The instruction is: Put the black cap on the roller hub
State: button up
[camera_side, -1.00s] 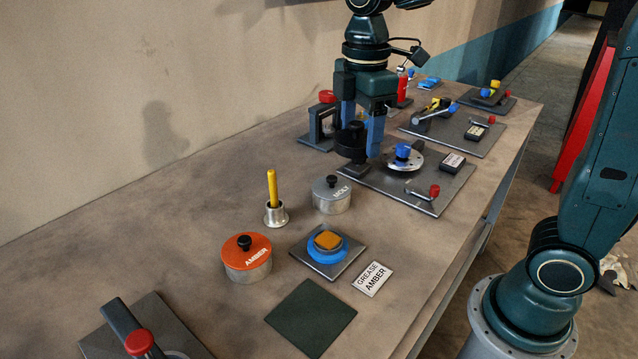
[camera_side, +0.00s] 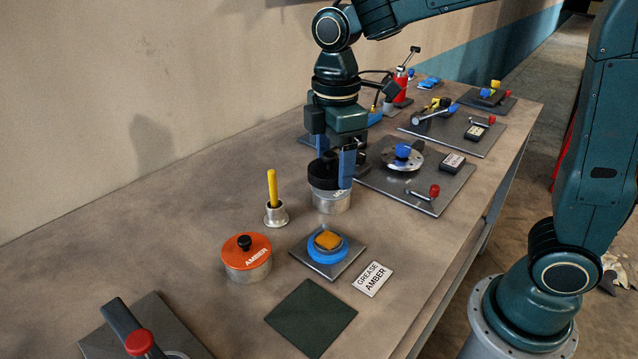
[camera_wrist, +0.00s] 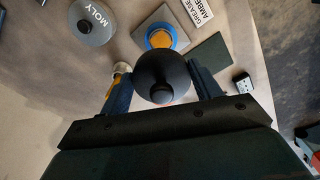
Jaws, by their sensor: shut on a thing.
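My gripper (camera_side: 333,170) is shut on the black cap (camera_side: 321,174), a round dark disc with a knob. In the wrist view the cap (camera_wrist: 160,66) sits between the two blue fingers, its knob facing the camera. It is held in the air; in the side view it overlaps the grey MOLY tin (camera_side: 331,203), but in the wrist view the tin (camera_wrist: 92,30) lies apart from it. What looks like the roller hub, a blue ring (camera_side: 327,255) with an orange top (camera_side: 327,240), stands on a grey plate (camera_side: 346,266), nearer the side camera than the cap.
An orange-lidded AMBER tin (camera_side: 246,262), a yellow-handled brush in a metal cup (camera_side: 276,213), a GREASE AMBER card (camera_side: 373,279) and a dark green mat (camera_side: 311,318) surround the hub. A plate with a blue-knobbed disc (camera_side: 404,160) lies behind.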

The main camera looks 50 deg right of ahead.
aim_at(335, 167)
notch_tip(335, 167, down, 11)
jog(key=shift+f, duration=0.1)
dwell(0.3)
jog(key=shift+f, duration=2.05)
jog(key=shift+f, duration=0.15)
jog(key=o, duration=1)
notch_tip(335, 167, up, 12)
jog(key=shift+r, duration=0.2)
